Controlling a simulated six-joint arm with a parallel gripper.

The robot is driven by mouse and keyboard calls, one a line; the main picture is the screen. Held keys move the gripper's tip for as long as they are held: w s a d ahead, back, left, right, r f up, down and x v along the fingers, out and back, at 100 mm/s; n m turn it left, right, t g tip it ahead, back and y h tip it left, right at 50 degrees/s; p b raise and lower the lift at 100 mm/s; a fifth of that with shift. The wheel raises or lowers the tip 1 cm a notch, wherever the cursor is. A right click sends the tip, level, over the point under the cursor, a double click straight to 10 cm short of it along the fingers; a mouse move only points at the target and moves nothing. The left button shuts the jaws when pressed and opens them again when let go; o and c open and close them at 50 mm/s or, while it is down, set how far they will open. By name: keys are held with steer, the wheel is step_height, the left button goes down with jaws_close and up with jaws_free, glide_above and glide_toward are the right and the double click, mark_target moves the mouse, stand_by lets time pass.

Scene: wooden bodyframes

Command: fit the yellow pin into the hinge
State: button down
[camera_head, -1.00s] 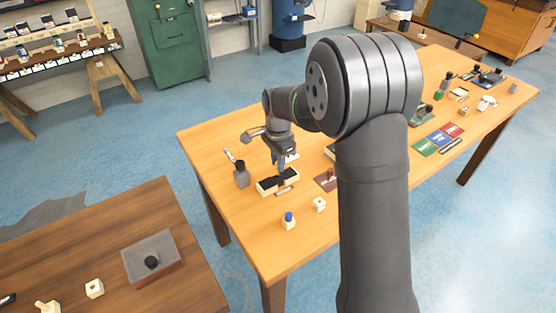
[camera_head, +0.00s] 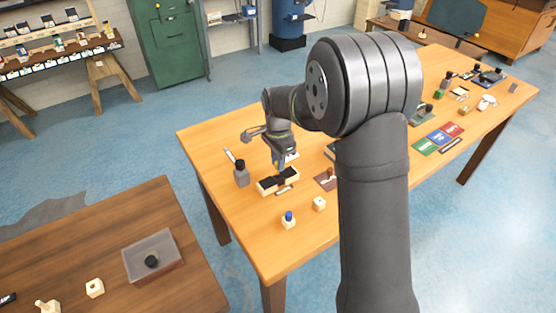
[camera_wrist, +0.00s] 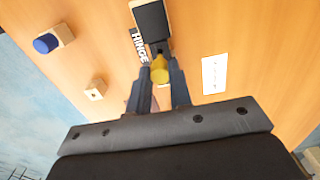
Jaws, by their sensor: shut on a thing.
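My gripper (camera_wrist: 161,84) is shut on the yellow pin (camera_wrist: 160,75), whose round end shows between the two fingers in the wrist view. The hinge is a pale wooden piece with black tops (camera_head: 264,187) on the wooden table. In the wrist view one black-topped part of the hinge (camera_wrist: 152,20) lies just beyond the fingertips, beside a black "HINGE" label (camera_wrist: 138,46). My gripper (camera_head: 281,166) is over the hinge's middle in the head view. The pin's lower end is hidden, so I cannot tell whether it is in the hinge.
A dark grey bottle (camera_head: 241,175) stands close left of the hinge. A blue-topped block (camera_head: 288,219) and a small wooden cube with a hole (camera_head: 319,204) stand nearer the front. A white dotted plate (camera_wrist: 214,74) lies right of the hinge in the wrist view.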

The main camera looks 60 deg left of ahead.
steer(key=shift+f, duration=1.95)
steer(key=c, duration=1.2)
jaws_free()
steer(key=shift+c, duration=0.2)
step_height(320, 180, up, 18)
steer(key=shift+f, duration=0.25)
step_height(320, 180, down, 18)
steer(key=shift+r, duration=0.45)
